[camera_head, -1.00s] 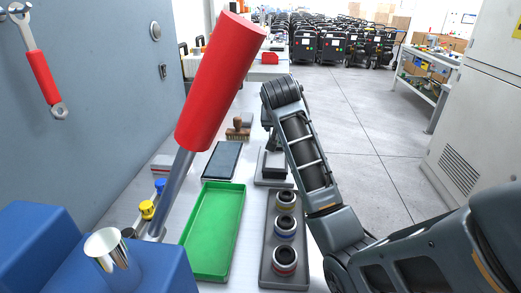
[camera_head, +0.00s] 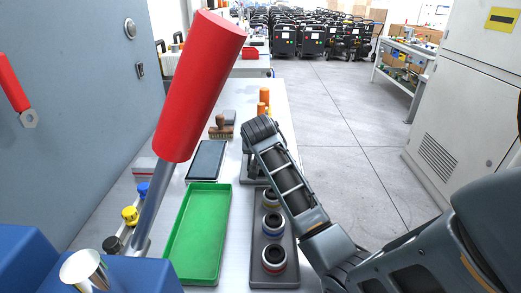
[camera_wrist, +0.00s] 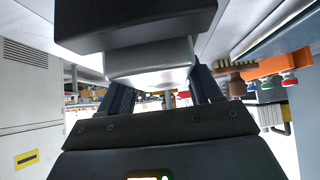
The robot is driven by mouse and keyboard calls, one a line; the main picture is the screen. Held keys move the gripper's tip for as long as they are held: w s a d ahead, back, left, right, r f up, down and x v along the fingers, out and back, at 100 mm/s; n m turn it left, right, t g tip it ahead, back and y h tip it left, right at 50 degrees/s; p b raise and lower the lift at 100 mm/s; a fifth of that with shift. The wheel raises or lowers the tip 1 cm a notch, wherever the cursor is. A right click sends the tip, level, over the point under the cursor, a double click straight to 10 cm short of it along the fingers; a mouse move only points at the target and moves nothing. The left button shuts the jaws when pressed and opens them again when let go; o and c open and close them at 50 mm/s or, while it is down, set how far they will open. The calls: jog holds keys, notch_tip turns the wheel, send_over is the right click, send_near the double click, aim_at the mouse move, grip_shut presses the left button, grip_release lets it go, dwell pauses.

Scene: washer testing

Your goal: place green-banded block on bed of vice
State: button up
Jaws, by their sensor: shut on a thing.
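In the wrist view my gripper (camera_wrist: 160,85) is shut on a pale silver-grey block (camera_wrist: 150,62) between its fingertips. A dark, flat-faced body (camera_wrist: 135,25) lies against the block's far side; I cannot tell whether the two are one piece. No green band shows on the faces I can see. In the head view my forearm hides my gripper and the block. A dark grey fixture (camera_head: 250,165) on the bench, partly behind my arm, may be the vice; its bed is hidden.
A green tray (camera_head: 225,240) and a dark rack (camera_head: 258,278) with three ringed parts stand in front. A black-faced pad (camera_head: 207,160), a wooden brush (camera_head: 221,128) and orange cylinders (camera_head: 263,100) are farther back. A red-handled lever (camera_head: 200,85) on a blue body (camera_head: 130,275) rises at left.

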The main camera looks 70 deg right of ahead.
jog(key=shift+f, duration=0.2)
jog(key=shift+f, duration=0.15)
jog(key=o, duration=1.2)
jog(key=shift+s, duration=0.1)
jog(key=o, duration=0.4)
jog(key=shift+f, duration=0.2)
jog(key=shift+c, duration=0.2)
jog(key=shift+o, duration=0.2)
jog(key=shift+s+f, duration=0.1)
jog(key=shift+s, duration=0.15)
jog(key=shift+d+r, duration=0.1)
jog(key=shift+r, duration=0.3)
jog(key=v, duration=1.2)
jog(key=shift+w+r, duration=0.25)
jog(key=shift+r, duration=0.1)
